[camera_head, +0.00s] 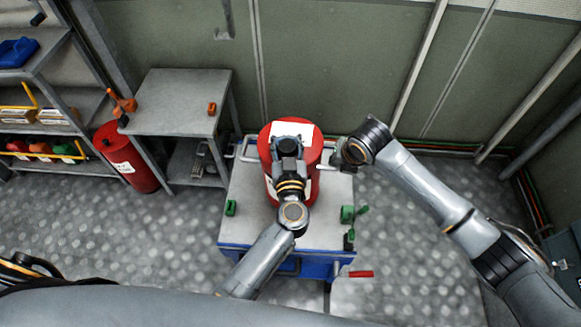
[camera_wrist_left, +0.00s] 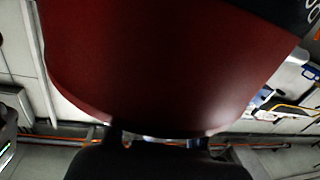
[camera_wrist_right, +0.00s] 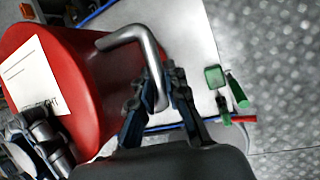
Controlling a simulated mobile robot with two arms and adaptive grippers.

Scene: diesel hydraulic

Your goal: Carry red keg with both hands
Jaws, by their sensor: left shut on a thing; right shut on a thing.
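The red keg (camera_head: 309,144) stands upright at the grey-topped cart (camera_head: 322,232), with a white label on its top. I cannot tell whether its base touches the cart. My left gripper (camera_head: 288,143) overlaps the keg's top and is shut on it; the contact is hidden. In the left wrist view the keg (camera_wrist_left: 165,60) fills the upper middle, with my dark fingers at its lower edge. My right gripper (camera_head: 347,154) is at the keg's right side. In the right wrist view its fingers (camera_wrist_right: 160,92) are shut on a bent metal handle (camera_wrist_right: 128,36) beside the keg (camera_wrist_right: 80,75).
Green clamps (camera_head: 348,214) sit on the cart's right side and a green block (camera_head: 231,208) on its left. A red lever (camera_head: 361,274) sticks out front right. A grey side table (camera_head: 178,103), another red keg (camera_head: 126,158) and shelves stand left. Floor at right is clear.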

